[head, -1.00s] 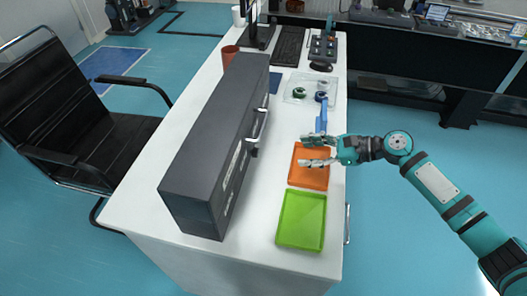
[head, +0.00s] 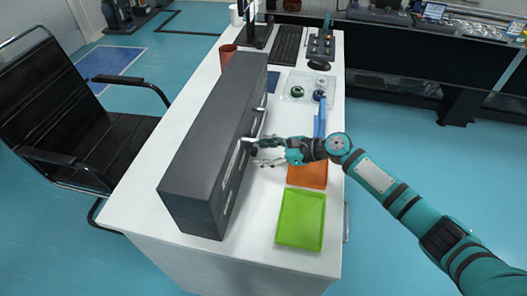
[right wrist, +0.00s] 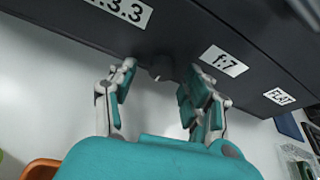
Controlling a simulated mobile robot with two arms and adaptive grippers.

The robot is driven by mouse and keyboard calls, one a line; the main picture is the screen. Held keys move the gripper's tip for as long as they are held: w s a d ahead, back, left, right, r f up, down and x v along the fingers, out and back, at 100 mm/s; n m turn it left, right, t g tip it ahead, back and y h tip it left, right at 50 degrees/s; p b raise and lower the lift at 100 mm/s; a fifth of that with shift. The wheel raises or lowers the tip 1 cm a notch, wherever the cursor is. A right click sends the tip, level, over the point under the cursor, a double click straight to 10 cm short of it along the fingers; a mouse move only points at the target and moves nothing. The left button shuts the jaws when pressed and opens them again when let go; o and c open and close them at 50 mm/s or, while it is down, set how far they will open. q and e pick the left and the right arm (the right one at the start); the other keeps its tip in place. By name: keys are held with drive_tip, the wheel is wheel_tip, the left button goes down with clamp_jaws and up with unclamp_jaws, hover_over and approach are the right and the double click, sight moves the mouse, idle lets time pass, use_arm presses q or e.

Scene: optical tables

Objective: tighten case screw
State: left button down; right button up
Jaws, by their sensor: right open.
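The long dark grey case (head: 218,130) stands on the white table, with a metal handle (head: 261,122) on its right face. A small dark knob-like screw (right wrist: 160,71) sticks out of the case face in the right wrist view, between white labels. My right gripper (head: 261,152) is open, close to that face and below the handle. In the right wrist view its teal-padded fingers (right wrist: 163,82) are apart, on either side of the screw, with nothing held. I cannot tell if they touch it. My left gripper is not in view.
An orange tray (head: 307,176) lies partly under my right arm, with a green tray (head: 301,218) nearer. A blue tool (head: 320,118) and a clear tray (head: 295,93) lie farther back. A brown cup (head: 227,57) stands behind the case. A black chair (head: 90,125) is at left.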

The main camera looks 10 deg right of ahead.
clamp_jaws()
drive_tip(key=shift+s+n, duration=0.1)
drive_tip(key=shift+n, duration=0.3)
drive_tip(key=shift+n+t, duration=0.5)
drive_tip(key=shift+t, duration=0.1)
unclamp_jaws()
drive_tip(key=v, duration=1.2)
drive_tip(key=shift+a+r, duration=0.1)
